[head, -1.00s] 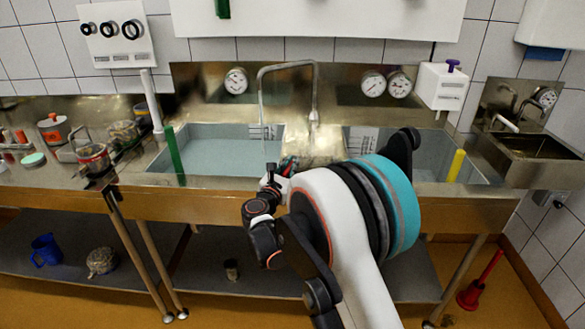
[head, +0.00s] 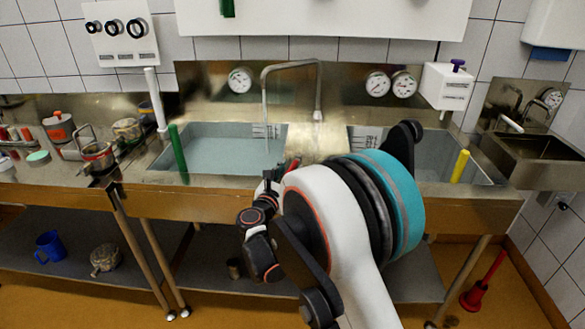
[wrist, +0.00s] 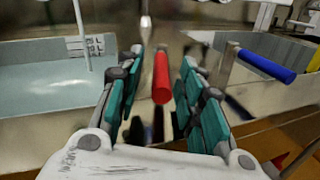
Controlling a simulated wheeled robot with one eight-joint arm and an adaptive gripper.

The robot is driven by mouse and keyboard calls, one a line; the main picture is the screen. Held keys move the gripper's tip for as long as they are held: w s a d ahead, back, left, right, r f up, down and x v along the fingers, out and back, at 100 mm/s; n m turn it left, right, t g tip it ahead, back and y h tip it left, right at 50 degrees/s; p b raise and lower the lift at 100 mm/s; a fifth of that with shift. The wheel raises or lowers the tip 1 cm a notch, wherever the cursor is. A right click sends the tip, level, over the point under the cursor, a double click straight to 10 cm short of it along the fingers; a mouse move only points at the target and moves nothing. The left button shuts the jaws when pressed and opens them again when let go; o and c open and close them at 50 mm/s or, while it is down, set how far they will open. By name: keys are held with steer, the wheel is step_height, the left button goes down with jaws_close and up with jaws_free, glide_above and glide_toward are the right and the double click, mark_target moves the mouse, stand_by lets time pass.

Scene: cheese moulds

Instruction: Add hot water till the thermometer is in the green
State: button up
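My gripper (wrist: 158,75) is open at the front edge between the two basins. A red handle (wrist: 161,78) lies between its teal-padded fingers, with gaps on both sides. A blue handle (wrist: 266,64) is to the right of the fingers. The left basin (head: 225,150) holds pale water, and a thin pale stream (wrist: 80,36) runs down into it from the tap (head: 290,64). Round dials are on the back panel: one at left (head: 240,80) and two at right (head: 377,84). Their coloured zones are too small to read. My arm hides part of the right basin (head: 440,150).
A green upright rod (head: 178,150) stands at the left basin and a yellow one (head: 460,166) at the right basin. Pots and small items crowd the left counter (head: 60,190). A small side sink (head: 540,150) is at far right. A red plunger (head: 478,290) stands on the floor.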

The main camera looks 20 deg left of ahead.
steer(key=s, duration=0.8)
